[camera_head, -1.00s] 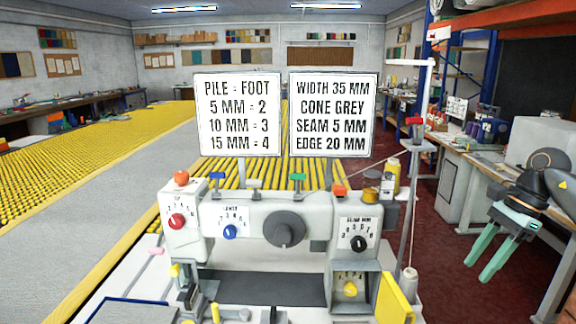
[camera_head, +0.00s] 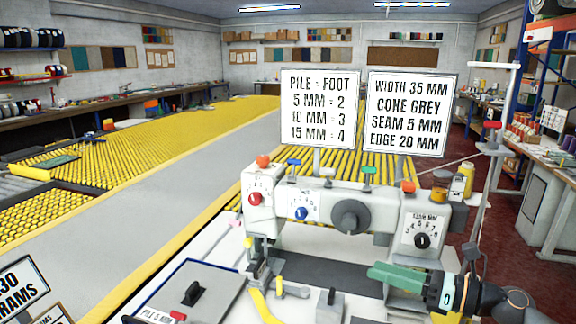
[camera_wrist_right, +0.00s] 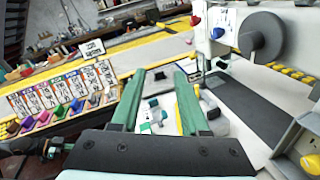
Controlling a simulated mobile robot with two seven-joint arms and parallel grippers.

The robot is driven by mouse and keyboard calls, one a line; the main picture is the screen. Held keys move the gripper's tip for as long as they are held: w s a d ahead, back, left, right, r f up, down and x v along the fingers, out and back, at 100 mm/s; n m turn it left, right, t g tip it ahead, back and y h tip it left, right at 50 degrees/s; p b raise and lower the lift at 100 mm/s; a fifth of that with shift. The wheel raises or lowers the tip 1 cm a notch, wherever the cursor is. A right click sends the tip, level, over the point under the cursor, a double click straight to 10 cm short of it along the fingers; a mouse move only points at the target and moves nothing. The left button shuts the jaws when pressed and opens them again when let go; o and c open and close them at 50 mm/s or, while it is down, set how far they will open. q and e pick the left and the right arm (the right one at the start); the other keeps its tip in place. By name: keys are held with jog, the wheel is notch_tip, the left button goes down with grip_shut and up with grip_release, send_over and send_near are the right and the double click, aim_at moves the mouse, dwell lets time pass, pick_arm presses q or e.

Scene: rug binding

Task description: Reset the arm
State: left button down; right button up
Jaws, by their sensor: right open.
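My right gripper (camera_head: 385,273) has green fingers and comes in from the right, in front of the white sewing machine (camera_head: 375,217). Its fingers point left, over the machine's bed area. In the right wrist view my right gripper (camera_wrist_right: 159,75) has its two green fingers spread apart with nothing held between them. Small white and green parts on the pale work surface show beyond and between the fingers. My left gripper is in neither current view.
Two signs, the pile chart (camera_head: 317,108) and the width chart (camera_head: 410,113), stand above the machine. A dark-topped tray (camera_head: 195,292) lies at its front left. A thread stand (camera_head: 491,150) rises at the right. Colored pieces with cards (camera_wrist_right: 60,105) show in the wrist view.

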jog(key=s+d+f+m+t+h, duration=0.1)
jog(key=s+f+m+h, duration=0.3)
jog(key=m, duration=0.7)
jog(key=s+d+f+m+t+h, duration=0.1)
jog(key=s+f+m+h, duration=0.1)
jog(key=f+m+h, duration=0.65)
jog(key=s+d+f+m+t+h, duration=0.1)
jog(key=s+f+m+t+h, duration=0.15)
jog(key=m, duration=1.15)
jog(key=s+a+f+m+g, duration=0.1)
jog(key=s+f+m+g, duration=0.25)
jog(key=s, duration=0.35)
jog(key=s+a+f+m+g+y, duration=0.1)
jog(key=s+a+f+m+g, duration=0.2)
jog(key=s, duration=0.4)
jog(key=s+f+m+g, duration=0.1)
jog(key=s+f+g, duration=0.2)
jog(key=s+g, duration=0.3)
jog(key=w+a+f+t+y+b, duration=0.1)
jog(key=a+f+t+b, duration=0.1)
jog(key=f, duration=0.5)
jog(key=w+a+f+t+y+b, duration=0.1)
jog(key=w+a+f+t+b, duration=0.1)
jog(key=f+t, duration=0.3)
notch_tip(320, 180, down, 3)
jog(key=shift+w+a+f, duration=0.1)
jog(key=shift+w+a, duration=0.05)
